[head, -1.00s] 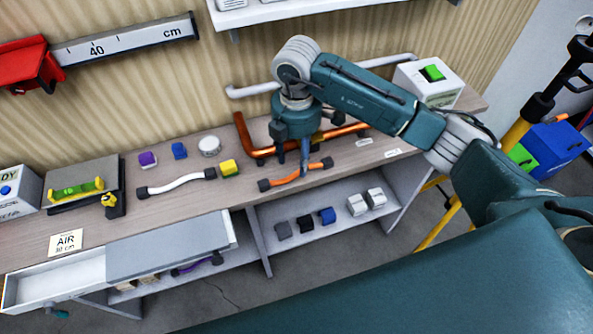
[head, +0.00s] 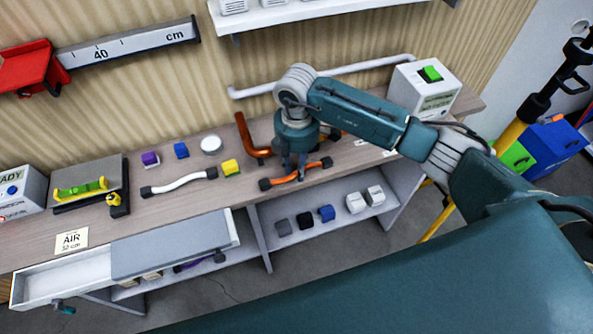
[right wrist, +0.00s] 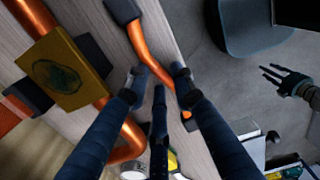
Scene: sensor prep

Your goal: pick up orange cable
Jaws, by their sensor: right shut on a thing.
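The cable looks to be still at desk level; any gap beneath is hidden. A dark hand with spread fingers, which looks like my left gripper (right wrist: 277,78), shows empty at the right of the right wrist view, away from the cable.
A thick orange pipe (head: 244,135) lies just behind the gripper. A shelf below holds several small blocks, including a blue one (head: 326,213). An open drawer (head: 60,282) juts out at left.

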